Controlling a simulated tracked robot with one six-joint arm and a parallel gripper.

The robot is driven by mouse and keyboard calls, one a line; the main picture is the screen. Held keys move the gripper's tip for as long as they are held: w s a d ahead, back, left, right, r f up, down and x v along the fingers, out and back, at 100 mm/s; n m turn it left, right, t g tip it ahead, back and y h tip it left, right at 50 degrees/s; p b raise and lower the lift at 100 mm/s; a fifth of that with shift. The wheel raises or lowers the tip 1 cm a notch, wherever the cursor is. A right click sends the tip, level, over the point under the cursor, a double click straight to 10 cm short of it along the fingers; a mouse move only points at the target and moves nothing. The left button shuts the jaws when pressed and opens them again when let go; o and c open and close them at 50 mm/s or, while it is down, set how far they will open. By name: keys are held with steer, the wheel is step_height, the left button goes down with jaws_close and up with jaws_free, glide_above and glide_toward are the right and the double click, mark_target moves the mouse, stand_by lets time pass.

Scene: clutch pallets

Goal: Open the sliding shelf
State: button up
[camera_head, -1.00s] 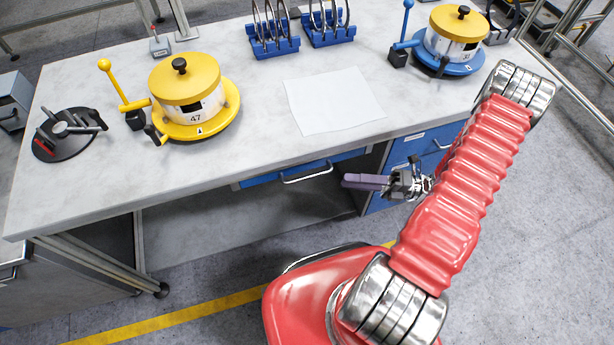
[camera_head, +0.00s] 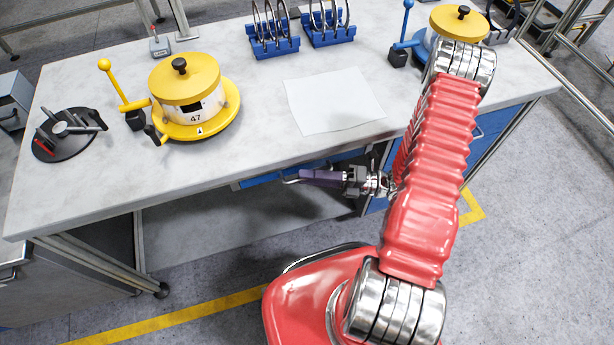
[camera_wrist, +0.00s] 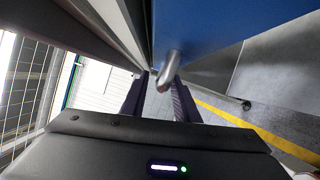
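The sliding shelf (camera_head: 258,180) is a blue drawer front under the grey worktop, largely hidden by my arm and gripper at its right. It fills the upper right of the wrist view (camera_wrist: 210,25). Its silver bar handle (camera_head: 290,180) shows just past my fingertips; in the wrist view the handle (camera_wrist: 168,72) lies at the gap between the two fingers. My gripper (camera_head: 308,177), with purple fingers, is at the handle from the right. In the wrist view the fingers (camera_wrist: 160,88) stand apart, open. Whether they touch the handle I cannot tell.
The worktop (camera_head: 250,110) carries a yellow pot (camera_head: 190,95), a black round fixture (camera_head: 65,135), a white sheet (camera_head: 333,102) and blue racks (camera_head: 273,45). A blue drawer cabinet (camera_head: 485,130) is behind my arm. Space under the worktop's left is open.

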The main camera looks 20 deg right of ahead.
steer(key=shift+w+a, duration=0.1)
steer(key=shift+a, duration=0.15)
steer(key=shift+c, duration=0.3)
jaws_close()
steer(key=shift+a, duration=0.25)
steer(key=shift+s+d, duration=0.15)
steer(key=shift+s, duration=0.05)
